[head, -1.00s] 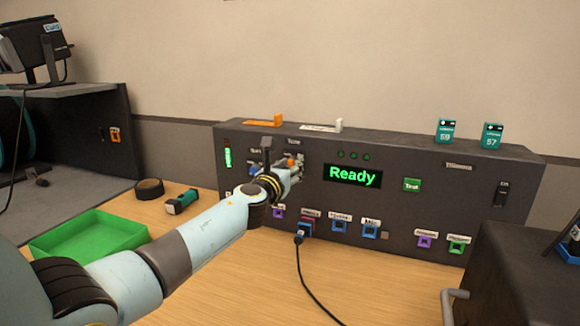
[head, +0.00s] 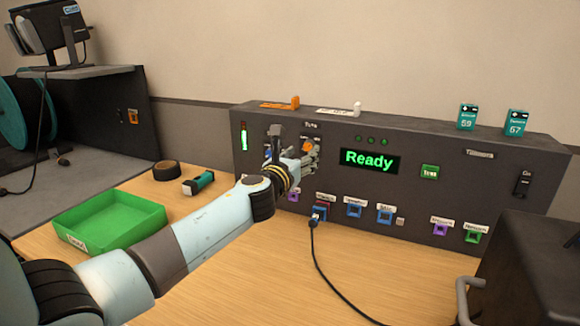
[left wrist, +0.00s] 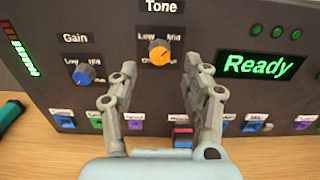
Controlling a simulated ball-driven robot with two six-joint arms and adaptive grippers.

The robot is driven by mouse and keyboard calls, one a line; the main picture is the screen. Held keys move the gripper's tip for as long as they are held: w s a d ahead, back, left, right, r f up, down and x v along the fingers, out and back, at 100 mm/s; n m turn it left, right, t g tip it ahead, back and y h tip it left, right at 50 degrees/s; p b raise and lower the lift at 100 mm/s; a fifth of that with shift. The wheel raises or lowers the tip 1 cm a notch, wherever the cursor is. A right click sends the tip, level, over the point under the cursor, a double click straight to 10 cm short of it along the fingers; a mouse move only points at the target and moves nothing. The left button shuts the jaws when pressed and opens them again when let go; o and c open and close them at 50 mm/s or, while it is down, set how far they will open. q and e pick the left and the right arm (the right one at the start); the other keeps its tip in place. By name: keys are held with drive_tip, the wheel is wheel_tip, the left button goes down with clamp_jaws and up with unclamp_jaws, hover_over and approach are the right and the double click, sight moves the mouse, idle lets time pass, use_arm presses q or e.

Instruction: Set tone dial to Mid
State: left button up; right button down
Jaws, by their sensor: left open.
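The tone dial is an orange knob (left wrist: 159,53) on the dark panel (left wrist: 215,20), under the word Tone, with Low and Mid labels above it. In the head view the orange dial (head: 307,146) shows just past my left gripper (head: 312,158). In the left wrist view my left gripper (left wrist: 157,80) is open. Its two fingers stand apart, left and right below the dial, and nothing is between the tips. Which label the dial's mark points at is hard to tell. My right gripper is not in view.
A blue Gain dial (left wrist: 84,74) sits left of the tone dial. The green Ready display (head: 369,161) is to the right. Coloured sockets line the panel's lower edge, and a black cable (head: 318,255) runs from one. A green tray (head: 110,221) and a battery (head: 198,184) lie left.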

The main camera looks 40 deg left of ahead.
use_arm(q)
drive_tip(key=v, duration=0.8)
drive_tip(key=shift+s, duration=0.2)
